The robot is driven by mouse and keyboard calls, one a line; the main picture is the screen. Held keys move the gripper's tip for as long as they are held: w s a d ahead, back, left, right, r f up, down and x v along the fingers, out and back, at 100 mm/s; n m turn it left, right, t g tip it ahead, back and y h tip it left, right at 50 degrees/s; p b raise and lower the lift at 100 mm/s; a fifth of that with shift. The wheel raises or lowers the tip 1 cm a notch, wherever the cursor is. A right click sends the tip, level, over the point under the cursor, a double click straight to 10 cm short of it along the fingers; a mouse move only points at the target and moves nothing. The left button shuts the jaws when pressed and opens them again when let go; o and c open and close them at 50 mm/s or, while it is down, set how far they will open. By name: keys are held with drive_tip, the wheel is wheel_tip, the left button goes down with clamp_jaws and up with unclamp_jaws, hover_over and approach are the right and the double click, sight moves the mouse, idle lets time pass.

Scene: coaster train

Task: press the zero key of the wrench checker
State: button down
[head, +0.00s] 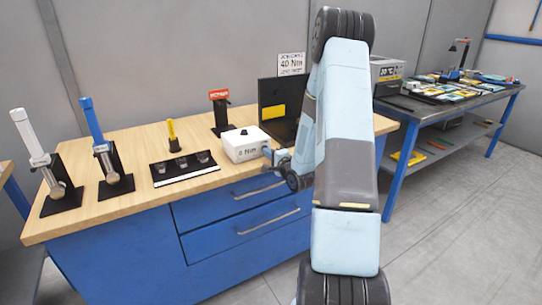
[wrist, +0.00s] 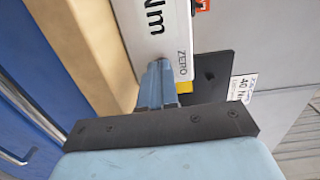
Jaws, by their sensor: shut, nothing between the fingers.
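The wrench checker (head: 243,148) is a white box near the front edge of the wooden bench, with a Nm readout on its front and a small dark knob on top. In the wrist view its white front face (wrist: 168,45) shows large "Nm" lettering and the printed word ZERO (wrist: 182,62). My gripper (head: 268,152) is at the right end of the box's front. Its blue fingers (wrist: 158,66) are shut and empty, with their tips over the face beside the ZERO print. The zero key itself is not visible, and I cannot tell whether the tips touch the face.
To the left are a black tray (head: 183,168) with sockets, a yellow-handled tool (head: 173,135) and two wrenches on stands, blue (head: 93,122) and white (head: 29,135). Blue drawers (head: 240,215) lie below the bench front.

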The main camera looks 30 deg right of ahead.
drive_tip(key=shift+w+d, duration=0.15)
drive_tip(key=shift+w, duration=0.1)
drive_tip(key=shift+d, duration=0.1)
drive_tip(key=shift+w, duration=0.55)
drive_tip(key=shift+w+r, duration=0.3)
drive_tip(key=shift+s, duration=0.1)
drive_tip(key=shift+s+a+f, duration=0.15)
drive_tip(key=shift+s+a, duration=0.05)
drive_tip(key=shift+s, duration=0.05)
drive_tip(key=s+d, duration=0.1)
drive_tip(key=s, duration=1.3)
drive_tip(key=shift+d, duration=0.25)
